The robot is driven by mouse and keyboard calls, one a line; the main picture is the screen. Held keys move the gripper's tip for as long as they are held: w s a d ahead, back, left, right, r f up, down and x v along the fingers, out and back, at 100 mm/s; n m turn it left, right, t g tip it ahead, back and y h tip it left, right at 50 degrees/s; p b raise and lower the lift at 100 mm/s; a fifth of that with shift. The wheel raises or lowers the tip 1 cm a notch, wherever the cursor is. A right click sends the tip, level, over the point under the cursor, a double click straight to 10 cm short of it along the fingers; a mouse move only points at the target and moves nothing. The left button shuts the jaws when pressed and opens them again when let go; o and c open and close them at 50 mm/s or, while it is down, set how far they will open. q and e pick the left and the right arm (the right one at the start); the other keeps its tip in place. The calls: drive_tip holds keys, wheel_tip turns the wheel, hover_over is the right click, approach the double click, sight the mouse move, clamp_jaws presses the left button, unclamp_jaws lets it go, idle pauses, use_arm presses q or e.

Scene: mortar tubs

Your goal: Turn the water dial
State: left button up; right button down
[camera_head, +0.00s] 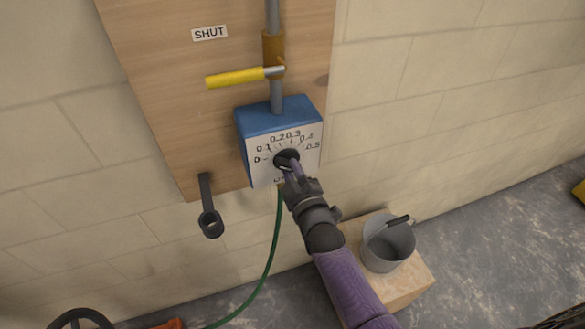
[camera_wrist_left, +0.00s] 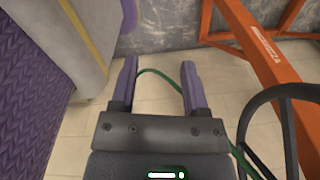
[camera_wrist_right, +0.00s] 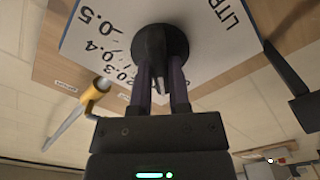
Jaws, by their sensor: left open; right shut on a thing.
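The water dial is a round black knob (camera_head: 287,160) on the white scaled face of a blue box (camera_head: 272,120). The scale reads from 0 to 0.5, with LITRE lettering below the knob. My right gripper (camera_head: 291,170) is shut on the knob from the front. In the right wrist view the knob (camera_wrist_right: 160,50) sits between the two purple fingers (camera_wrist_right: 160,88), which partly hide its pointer. My left gripper (camera_wrist_left: 160,82) is open and empty, low over the floor, in the left wrist view. It is not seen in the head view.
A yellow-handled lever (camera_head: 236,78) sits on the pipe above the box, near a SHUT label (camera_head: 209,33). A black holder (camera_head: 209,220) hangs left of the box. A grey bucket (camera_head: 388,245) stands on a block at lower right. A green hose (camera_head: 270,255) hangs below. An orange frame (camera_wrist_left: 262,50) is near my left gripper.

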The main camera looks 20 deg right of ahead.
drive_tip(key=m, duration=0.3)
drive_tip(key=shift+m+p, duration=0.3)
use_arm(q)
drive_tip(key=shift+d+r, duration=0.45)
drive_tip(key=shift+r, duration=0.1)
use_arm(e)
drive_tip(key=m, duration=0.3)
drive_tip(key=shift+m, duration=0.3)
use_arm(q)
drive_tip(key=shift+a, duration=0.45)
use_arm(e)
drive_tip(key=c, duration=0.6)
unclamp_jaws()
use_arm(q)
drive_tip(key=shift+w+d+r+p, duration=0.1)
drive_tip(key=shift+d+r+p, duration=0.2)
drive_tip(key=shift+r+p, duration=0.65)
use_arm(e)
drive_tip(key=s, duration=1)
drive_tip(key=shift+d, duration=0.15)
